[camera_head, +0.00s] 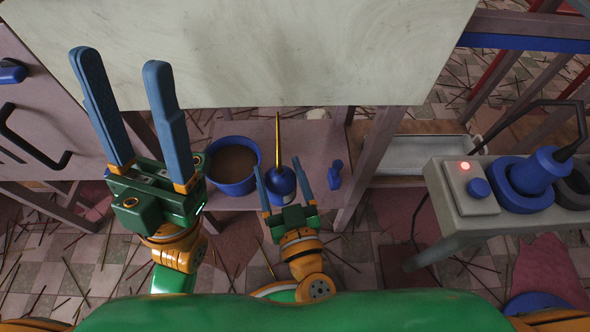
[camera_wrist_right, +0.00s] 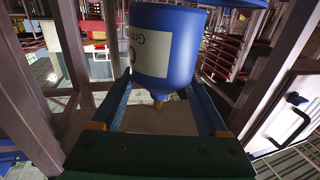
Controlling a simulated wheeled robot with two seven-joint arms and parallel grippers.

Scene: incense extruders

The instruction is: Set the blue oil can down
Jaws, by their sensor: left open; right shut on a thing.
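The blue oil can (camera_head: 283,182), with a long brass spout pointing up, is between the fingers of my right gripper (camera_head: 277,165), which is shut on it. The can is over the low pinkish shelf (camera_head: 295,137); I cannot tell whether its base touches. In the right wrist view the can (camera_wrist_right: 178,55) appears upside down, with a pale lettered label, between the two blue fingers of my right gripper (camera_wrist_right: 168,98). My left gripper (camera_head: 120,60) is open and empty, raised at the left in front of the pale board.
A blue bowl of brown stuff (camera_head: 233,165) stands close left of the can, and a small blue object (camera_head: 335,175) close right. A pale board (camera_head: 250,50) overhangs behind. A grey stand (camera_head: 460,190) with a red light is at the right.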

